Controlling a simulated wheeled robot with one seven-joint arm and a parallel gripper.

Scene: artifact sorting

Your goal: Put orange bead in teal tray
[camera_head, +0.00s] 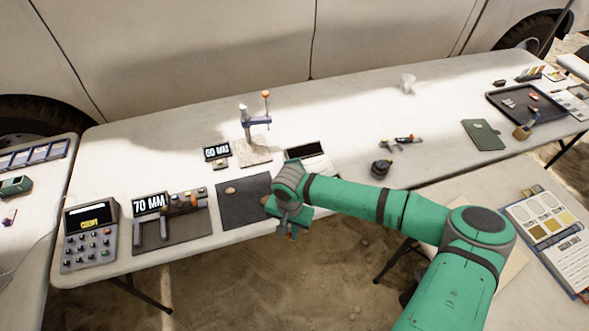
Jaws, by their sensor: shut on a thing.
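My gripper (288,224) hangs at the front edge of the long white table, to the right of the dark ribbed mat. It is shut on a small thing. A small orange-red spot shows at its fingertips; it is too small to tell for sure that it is the orange bead. My wrist hides most of what is there. I cannot pick out a teal tray with certainty. A flat dark green piece (483,135) lies on the right part of the table; I cannot tell if it is a tray.
The dark mat (240,210) bears small tan pieces. A stand with an orange knob (265,95) rises behind it. A keypad device (90,240) and a 70 MM display (150,204) are at left. A black tray (522,100) is far right. The table's middle is mostly clear.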

